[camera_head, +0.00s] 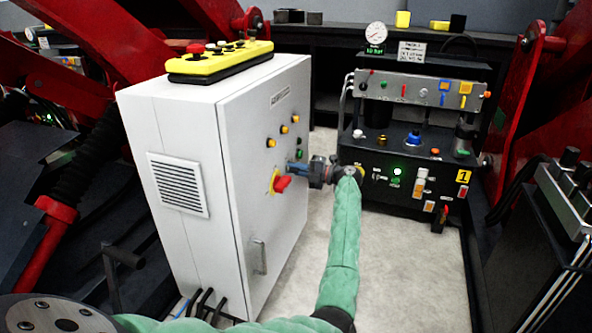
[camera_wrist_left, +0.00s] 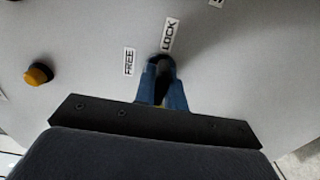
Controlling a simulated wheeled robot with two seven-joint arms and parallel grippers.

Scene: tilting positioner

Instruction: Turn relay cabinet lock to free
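The relay cabinet (camera_head: 180,120) is a white box standing left of centre in the head view. Its lock (camera_wrist_left: 160,64) is a small dark round part on the door in the left wrist view, with a FREE label (camera_wrist_left: 129,62) to its left and a LOCK label (camera_wrist_left: 171,35) above it. My left gripper (camera_head: 297,168) reaches the door right of the red rotary switch (camera_head: 282,184). Its blue fingers (camera_wrist_left: 160,82) are close together at the lock, one each side. They partly hide it, so its pointing and whether they press on it are unclear. My right gripper is not in view.
A yellow control box (camera_head: 220,62) lies on the cabinet top. The door has several yellow buttons and a handle (camera_head: 259,257). A black hydraulic panel (camera_head: 420,150) with a gauge stands behind to the right. Red machine arms flank both sides; pale floor (camera_head: 400,270) is open between.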

